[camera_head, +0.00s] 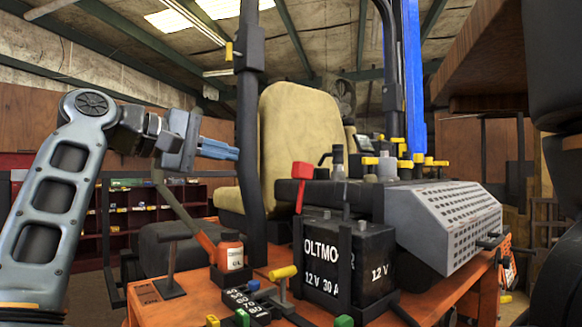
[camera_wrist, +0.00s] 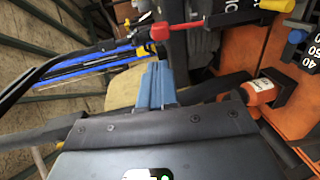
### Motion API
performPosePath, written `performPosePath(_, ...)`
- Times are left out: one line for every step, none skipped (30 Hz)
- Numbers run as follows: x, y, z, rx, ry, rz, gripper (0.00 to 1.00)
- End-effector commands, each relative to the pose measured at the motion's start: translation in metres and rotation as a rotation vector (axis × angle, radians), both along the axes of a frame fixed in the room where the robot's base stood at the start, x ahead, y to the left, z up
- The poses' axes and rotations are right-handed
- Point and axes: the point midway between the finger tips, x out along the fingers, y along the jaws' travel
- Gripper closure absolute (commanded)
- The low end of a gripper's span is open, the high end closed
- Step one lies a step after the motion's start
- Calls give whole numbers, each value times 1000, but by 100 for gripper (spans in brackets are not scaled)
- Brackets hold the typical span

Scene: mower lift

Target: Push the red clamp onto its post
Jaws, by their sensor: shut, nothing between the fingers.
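The red clamp (camera_head: 302,171) stands upright, its red stem reaching down to the back left top edge of the black battery (camera_head: 340,265). I cannot tell how far it sits on its post, because the post is hidden. My gripper (camera_head: 236,152) is left of the clamp and a little higher, apart from it, with its blue fingers pointing right. The fingers are shut and empty. In the wrist view the red clamp (camera_wrist: 160,31) shows beyond the blue fingertips (camera_wrist: 155,68), a short way past them.
A black upright post (camera_head: 248,130) stands just right of my fingertips. The tan seat (camera_head: 290,140) is behind. A grey perforated cover (camera_head: 450,220) lies to the right.

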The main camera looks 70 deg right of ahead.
Motion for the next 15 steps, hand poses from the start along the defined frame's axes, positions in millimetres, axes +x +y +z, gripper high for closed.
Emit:
performPosePath(0,0,1,3,-10,1,100)
performPosePath(0,0,1,4,-13,0,100)
performPosePath(0,0,1,4,-15,1,100)
performPosePath(0,0,1,4,-14,0,100)
performPosePath(0,0,1,4,-13,0,100)
performPosePath(0,0,1,4,-13,0,100)
performPosePath(0,0,1,3,-13,0,100)
performPosePath(0,0,1,3,-13,0,100)
performPosePath(0,0,1,3,-12,1,100)
performPosePath(0,0,1,3,-12,1,100)
performPosePath(0,-1,1,3,-12,0,100)
performPosePath(-1,-2,1,3,-11,0,100)
performPosePath(-2,-3,1,3,-11,0,100)
performPosePath(-3,-5,0,3,-10,-1,100)
performPosePath(-5,-8,0,4,-11,-1,100)
